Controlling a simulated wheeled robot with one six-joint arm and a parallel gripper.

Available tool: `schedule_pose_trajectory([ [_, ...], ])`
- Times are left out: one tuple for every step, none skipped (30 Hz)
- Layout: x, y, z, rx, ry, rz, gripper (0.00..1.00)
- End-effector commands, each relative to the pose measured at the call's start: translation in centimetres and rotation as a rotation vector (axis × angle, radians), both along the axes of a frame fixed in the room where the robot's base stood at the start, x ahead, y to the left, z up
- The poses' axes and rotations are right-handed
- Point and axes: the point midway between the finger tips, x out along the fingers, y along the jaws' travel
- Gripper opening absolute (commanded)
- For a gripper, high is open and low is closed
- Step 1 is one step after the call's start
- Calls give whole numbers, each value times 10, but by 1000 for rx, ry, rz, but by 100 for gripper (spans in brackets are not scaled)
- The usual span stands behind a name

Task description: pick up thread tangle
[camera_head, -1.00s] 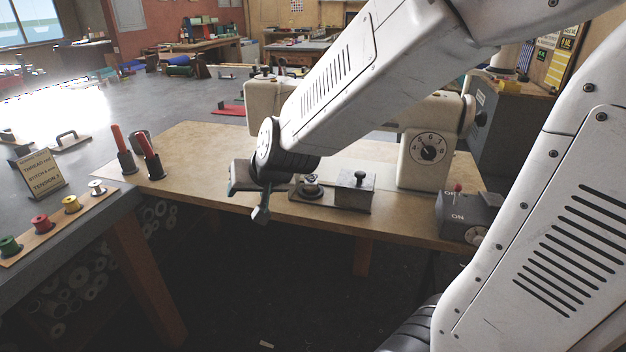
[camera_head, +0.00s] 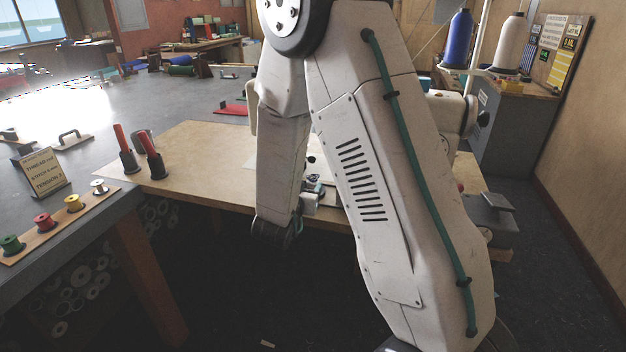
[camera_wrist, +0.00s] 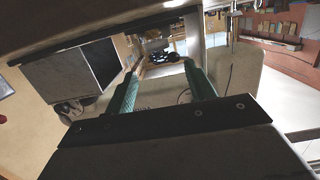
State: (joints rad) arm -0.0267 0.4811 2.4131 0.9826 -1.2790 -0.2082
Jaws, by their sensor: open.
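My gripper (camera_wrist: 161,70) shows in the wrist view with its two green fingers apart and nothing clearly held between them. It points in under the sewing machine's arm. Thin dark curls of what looks like thread (camera_wrist: 184,96) show between the fingers, close to the right one. I cannot tell whether they touch it. A small dark bluish shape (camera_wrist: 163,57) lies beyond the fingertips, too small to make out. In the head view my arm hides the gripper and most of the sewing machine (camera_head: 448,112), and no tangle is visible there.
The wooden machine table (camera_head: 205,150) carries red-handled tools (camera_head: 152,155) at its left end. A grey switch box (camera_head: 487,215) stands at its right. A row of coloured spools (camera_head: 73,203) and a thread sign (camera_head: 42,172) are on the left bench. Blue and white cones (camera_head: 457,40) stand behind.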

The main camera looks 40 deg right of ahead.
Motion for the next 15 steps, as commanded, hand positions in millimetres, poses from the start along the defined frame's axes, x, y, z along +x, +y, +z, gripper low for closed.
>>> schedule_pose_trajectory([
  [3, -6, -2, 0, 0, -2, 55],
  [6, -10, -3, 0, 0, -3, 55],
  [10, -16, -5, 0, 0, -3, 55],
  [12, -19, -6, 0, 0, -3, 55],
  [15, -23, -7, 0, 0, -3, 55],
  [19, -27, -7, 0, 0, -3, 55],
  [21, -30, -8, 1, -1, -1, 55],
  [23, -32, -8, 1, -1, 0, 55],
  [25, -34, -9, 1, 0, 0, 55],
  [26, -35, -10, 1, 1, 0, 55],
  [26, -36, -10, 1, 1, 0, 55],
  [27, -36, -10, 1, 0, 1, 55],
  [27, -36, -10, 1, 0, 1, 55],
  [27, -36, -10, 1, 0, 1, 55],
  [27, -36, -10, 1, 0, 1, 55],
])
